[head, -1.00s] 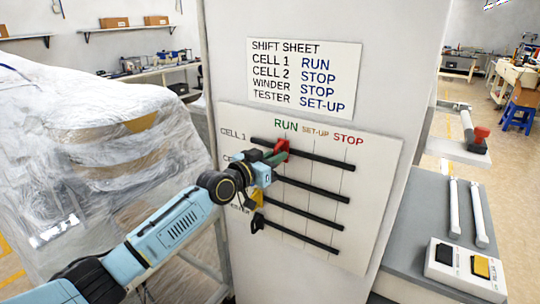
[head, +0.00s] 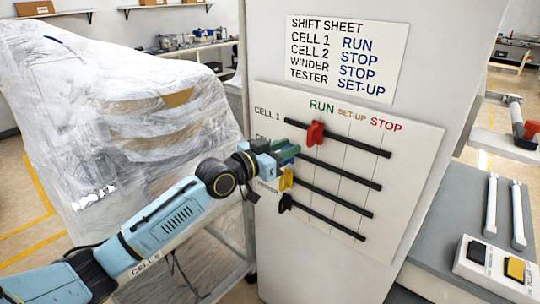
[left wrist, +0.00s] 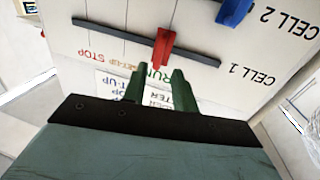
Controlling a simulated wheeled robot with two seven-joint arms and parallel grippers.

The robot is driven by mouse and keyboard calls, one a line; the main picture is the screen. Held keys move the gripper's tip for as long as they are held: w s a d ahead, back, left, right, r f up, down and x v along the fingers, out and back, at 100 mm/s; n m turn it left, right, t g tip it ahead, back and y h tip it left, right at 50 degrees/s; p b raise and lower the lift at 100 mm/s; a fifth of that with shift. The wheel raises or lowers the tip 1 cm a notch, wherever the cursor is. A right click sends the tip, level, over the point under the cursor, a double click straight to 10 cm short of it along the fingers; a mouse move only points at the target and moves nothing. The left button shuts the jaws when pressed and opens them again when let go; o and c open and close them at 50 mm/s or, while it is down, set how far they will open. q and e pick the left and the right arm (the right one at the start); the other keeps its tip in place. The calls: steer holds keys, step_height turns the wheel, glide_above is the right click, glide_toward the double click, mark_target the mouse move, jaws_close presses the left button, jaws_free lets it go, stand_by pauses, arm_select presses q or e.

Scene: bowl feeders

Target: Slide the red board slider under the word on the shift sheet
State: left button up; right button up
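The shift sheet (head: 340,60) on the panel reads CELL 1 RUN, CELL 2 STOP, WINDER STOP, TESTER SET-UP. The red slider (head: 315,134) sits on the top track, CELL 1, about below the word RUN on the board (head: 390,190). My left gripper (head: 287,153) is just to its lower left in the head view, apart from it. In the left wrist view the two green fingers (left wrist: 160,88) are spread with nothing between them, and the red slider (left wrist: 162,48) stands beyond their tips. The fingers partly hide the RUN label. My right gripper is not in view.
A blue slider (left wrist: 234,10) is on the CELL 2 track; my gripper largely hides it in the head view. A yellow slider (head: 286,180) and a black slider (head: 285,203) are at the left of the lower tracks. A plastic-covered object (head: 110,120) stands left.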

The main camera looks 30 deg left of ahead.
arm_select(q)
steer(key=v, duration=0.5)
steer(key=shift+s, duration=0.15)
steer(key=a+f+n+g+y+b, duration=0.1)
steer(key=a+f+y, duration=0.1)
steer(key=f, duration=0.8)
steer(key=a+f+n+g+y+b, duration=0.1)
steer(key=a+f+n+y+b, duration=0.15)
steer(key=f, duration=0.75)
steer(key=s+a+f+g+y+b, duration=0.15)
steer(key=s+f, duration=0.35)
steer(key=f, duration=0.7)
steer(key=s+a+f+g+y, duration=0.15)
steer(key=s+f, duration=0.25)
steer(key=f, duration=0.8)
steer(key=s+d+f+g+b, duration=0.2)
steer(key=s+d+f+g, duration=0.15)
steer(key=s+f, duration=0.95)
steer(key=s+d+f+g+b, duration=0.15)
steer(key=s+f+g, duration=0.25)
steer(key=s+f, duration=0.95)
steer(key=s+d+f+g, duration=0.1)
steer(key=s+d, duration=0.1)
steer(key=s, duration=0.6)
steer(key=s+d+f+m+g, duration=0.1)
steer(key=s+d+g, duration=0.1)
steer(key=s, duration=0.6)
steer(key=shift+s+b, duration=0.3)
steer(key=shift+s, duration=0.1)
